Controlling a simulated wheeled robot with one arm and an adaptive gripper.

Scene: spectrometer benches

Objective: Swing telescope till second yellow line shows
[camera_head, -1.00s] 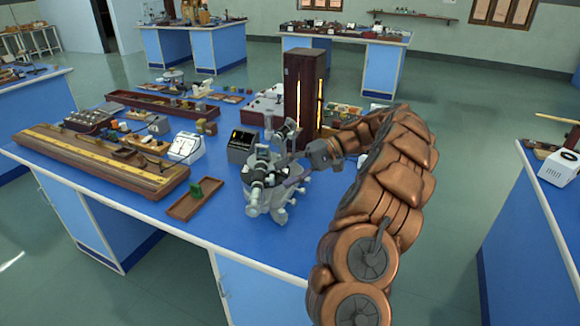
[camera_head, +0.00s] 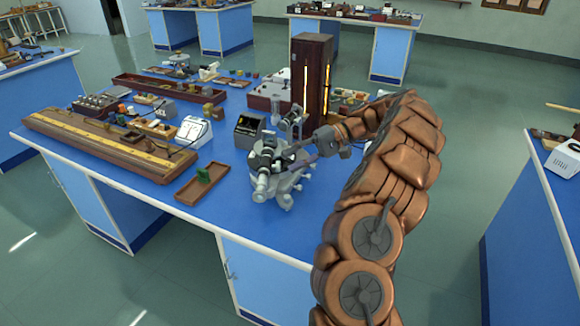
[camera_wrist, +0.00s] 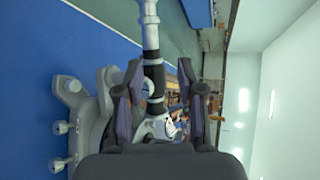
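The grey spectrometer (camera_head: 284,185) stands upright on the blue bench top. Its telescope (camera_head: 263,184) points toward the bench's front edge. My gripper (camera_head: 300,162) reaches in from the right at telescope height; its fingertips are small and partly hidden there. In the wrist view, my gripper (camera_wrist: 163,100) has its two fingers apart, one on each side of the telescope tube (camera_wrist: 150,42). A gap shows at the right finger; contact at the left finger cannot be told. A small dark display (camera_head: 248,131) stands behind the spectrometer; its picture is too small to read.
A tall brown lamp housing (camera_head: 314,60) with glowing slits stands behind the spectrometer. A small brown tray (camera_head: 188,188) and a long wooden bench with a yellow scale (camera_head: 90,141) lie left. Clear blue bench top lies in front of the spectrometer.

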